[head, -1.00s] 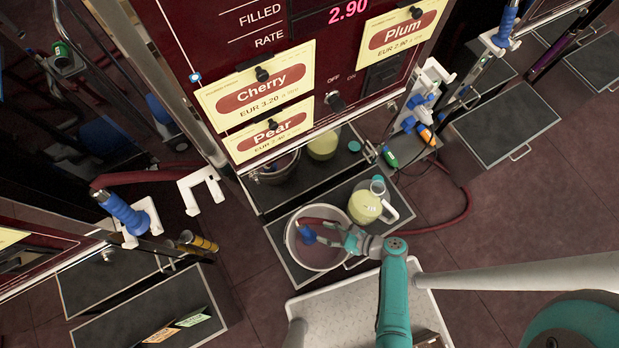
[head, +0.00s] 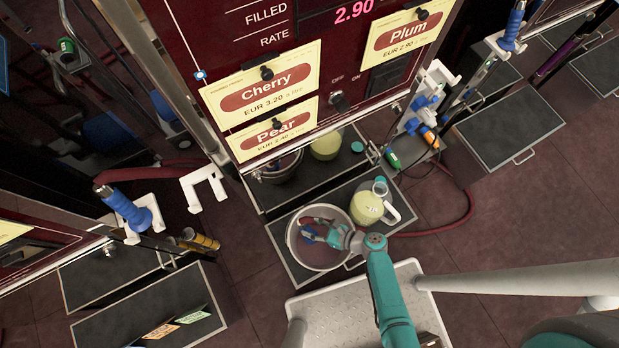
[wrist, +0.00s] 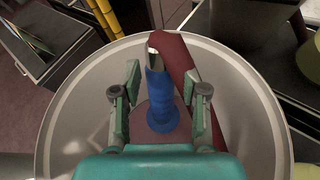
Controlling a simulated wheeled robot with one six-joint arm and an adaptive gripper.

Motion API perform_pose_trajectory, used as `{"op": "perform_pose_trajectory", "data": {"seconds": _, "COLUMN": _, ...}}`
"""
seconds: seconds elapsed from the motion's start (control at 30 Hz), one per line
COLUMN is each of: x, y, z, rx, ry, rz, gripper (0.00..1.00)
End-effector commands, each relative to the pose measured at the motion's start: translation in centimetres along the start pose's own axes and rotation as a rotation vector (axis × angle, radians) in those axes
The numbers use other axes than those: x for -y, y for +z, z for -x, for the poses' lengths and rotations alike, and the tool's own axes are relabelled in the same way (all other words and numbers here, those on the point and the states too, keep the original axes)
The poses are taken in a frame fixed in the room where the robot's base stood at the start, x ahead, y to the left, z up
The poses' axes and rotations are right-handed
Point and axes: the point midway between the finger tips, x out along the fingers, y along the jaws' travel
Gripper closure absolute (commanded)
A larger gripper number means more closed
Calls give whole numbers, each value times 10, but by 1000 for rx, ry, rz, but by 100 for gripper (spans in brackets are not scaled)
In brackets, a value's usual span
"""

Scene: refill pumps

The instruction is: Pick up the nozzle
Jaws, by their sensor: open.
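The nozzle, with a blue grip and a grey metal end, stands tilted inside a white bucket. In the wrist view the nozzle (wrist: 160,98) lies between the fingers of my gripper (wrist: 164,92), which is open with gaps visible on both sides. A dark red hose (wrist: 177,58) runs down into the bucket beside it. In the head view my gripper (head: 322,234) reaches over the bucket (head: 291,247), and the nozzle is mostly hidden behind the fingers, with a bit of blue showing.
A jug of pale yellow liquid (head: 366,208) stands right of the bucket on a dark tray (head: 279,241). The pump front (head: 300,60) rises behind. An empty white bracket holder (head: 189,190) is to the left. Another blue nozzle (head: 125,207) hangs at far left.

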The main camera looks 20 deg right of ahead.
Motion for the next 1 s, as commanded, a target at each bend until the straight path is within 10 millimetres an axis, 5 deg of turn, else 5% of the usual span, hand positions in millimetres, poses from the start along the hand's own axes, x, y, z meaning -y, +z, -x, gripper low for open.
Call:
{"op": "perform_pose_trajectory", "data": {"seconds": 0.33, "x": -1, "y": 2, "z": -32, "rx": 0, "ry": 3, "rz": 2, "gripper": 57}}
{"op": "perform_pose_trajectory", "data": {"seconds": 0.7, "x": 0, "y": 2, "z": -38, "rx": 0, "ry": 0, "rz": 0, "gripper": 57}}
{"op": "perform_pose_trajectory", "data": {"seconds": 0.9, "x": 0, "y": 2, "z": -38, "rx": 0, "ry": 0, "rz": 1, "gripper": 100}}
{"op": "perform_pose_trajectory", "data": {"seconds": 1.0, "x": 0, "y": 3, "z": -38, "rx": 1, "ry": 0, "rz": 1, "gripper": 100}}
